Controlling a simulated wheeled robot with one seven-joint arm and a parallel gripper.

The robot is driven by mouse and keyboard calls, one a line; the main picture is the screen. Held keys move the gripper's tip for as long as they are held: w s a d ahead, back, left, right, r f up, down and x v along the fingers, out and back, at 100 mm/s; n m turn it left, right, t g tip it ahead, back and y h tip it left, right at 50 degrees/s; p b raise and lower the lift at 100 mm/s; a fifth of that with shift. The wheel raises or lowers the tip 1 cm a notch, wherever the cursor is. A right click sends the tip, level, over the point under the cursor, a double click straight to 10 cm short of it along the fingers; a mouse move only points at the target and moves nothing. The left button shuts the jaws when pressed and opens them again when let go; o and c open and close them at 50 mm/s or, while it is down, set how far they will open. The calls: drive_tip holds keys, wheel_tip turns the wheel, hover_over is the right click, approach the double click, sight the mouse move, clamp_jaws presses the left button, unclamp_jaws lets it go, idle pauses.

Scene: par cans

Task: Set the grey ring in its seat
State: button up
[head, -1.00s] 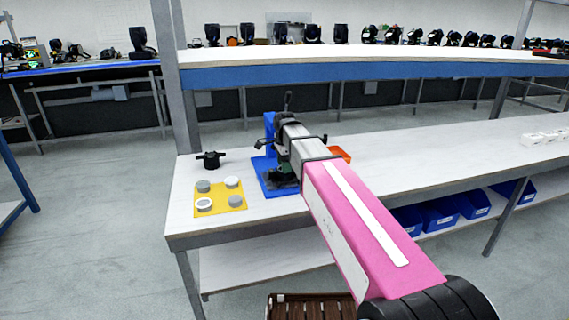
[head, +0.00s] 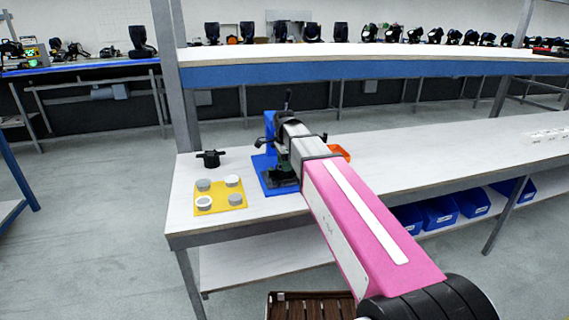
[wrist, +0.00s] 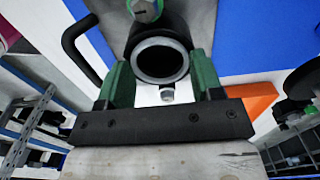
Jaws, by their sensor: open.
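In the wrist view, a grey ring (wrist: 160,61) shows at the mouth of a black cylinder (wrist: 157,31), lying across the opening; I cannot tell how fully it sits there. My gripper (wrist: 161,72) has its two green fingers apart, one on each side of the ring, with clear gaps and nothing clearly clamped between them. In the head view, my gripper is mostly hidden behind my arm, at a blue fixture (head: 268,174) on the bench. A yellow plate (head: 220,197) to its left bears several grey and white round pieces.
A black handled part (head: 211,158) stands behind the yellow plate. An orange tray (head: 339,151) is just right of the fixture and also shows in the wrist view (wrist: 250,101). A blue-edged shelf (head: 400,70) hangs behind.

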drive_tip(key=shift+s+f, duration=0.1)
drive_tip(key=shift+f, duration=0.25)
drive_tip(key=shift+c, duration=1.2)
drive_tip(key=o, duration=0.4)
drive_tip(key=shift+o, duration=1.3)
drive_tip(key=shift+r, duration=0.55)
wheel_tip(320, 180, up, 10)
drive_tip(key=shift+r, duration=0.2)
